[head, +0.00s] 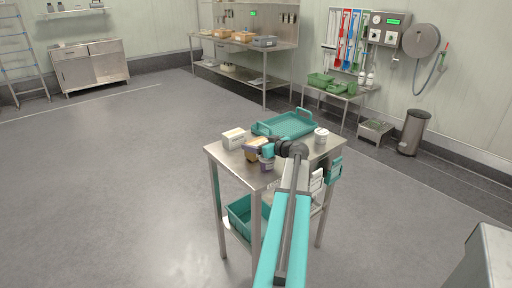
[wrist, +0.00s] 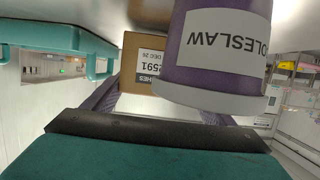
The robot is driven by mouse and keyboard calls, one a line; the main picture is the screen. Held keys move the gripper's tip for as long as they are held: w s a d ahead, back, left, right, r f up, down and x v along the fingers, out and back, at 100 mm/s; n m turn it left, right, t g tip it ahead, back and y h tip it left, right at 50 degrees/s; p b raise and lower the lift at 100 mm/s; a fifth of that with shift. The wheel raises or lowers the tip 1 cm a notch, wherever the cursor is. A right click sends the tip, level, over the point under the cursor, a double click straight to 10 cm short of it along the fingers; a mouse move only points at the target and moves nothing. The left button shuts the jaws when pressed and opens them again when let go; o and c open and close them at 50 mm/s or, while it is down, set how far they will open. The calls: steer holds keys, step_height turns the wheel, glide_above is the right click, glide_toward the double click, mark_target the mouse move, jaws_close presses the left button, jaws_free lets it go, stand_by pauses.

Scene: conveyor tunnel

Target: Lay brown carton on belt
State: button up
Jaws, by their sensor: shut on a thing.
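The brown carton (head: 259,142) is at the front left of the steel table, at my gripper (head: 254,152). In the wrist view, which is upside down, the carton (wrist: 143,62) shows a white printed label between my purple fingers (wrist: 150,105). My gripper is shut on it. A purple coleslaw tub (head: 267,164) stands close beside the gripper; in the wrist view the tub (wrist: 215,60) hides part of the carton and one finger. Whether the carton touches the tabletop is unclear. No belt can be made out.
On the steel table (head: 222,153) are a white box (head: 234,138), a teal tray (head: 288,125) and a white tub (head: 321,136). A teal bin (head: 240,216) is on the lower shelf. A metal unit (head: 492,255) stands at bottom right. The floor to the left is clear.

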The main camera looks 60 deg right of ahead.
mark_target(257, 142)
steer(key=shift+r+b, duration=0.6)
steer(key=shift+r, duration=4.1)
steer(key=w+a+f+n+y, duration=0.2)
steer(key=w+a+f+y, duration=0.3)
steer(key=a, duration=0.6)
steer(key=w+a+f+n+y, duration=0.1)
steer(key=w+a+f+n, duration=0.2)
steer(key=w+a, duration=0.65)
steer(key=w+a+f+n+y, duration=0.2)
steer(key=w+a+f+y, duration=0.15)
steer(key=a, duration=1.05)
steer(key=s+a+f+n+g+y, duration=0.1)
steer(key=a+f+n+g+y, duration=0.1)
steer(key=a, duration=1.5)
steer(key=s+a+f+n+g+y, duration=0.1)
steer(key=a+f+n+g+y, duration=0.2)
steer(key=a, duration=1.5)
step_height(257, 142, down, 3)
steer(key=n+y, duration=0.2)
steer(key=shift+n, duration=0.3)
steer(key=shift+f, duration=0.1)
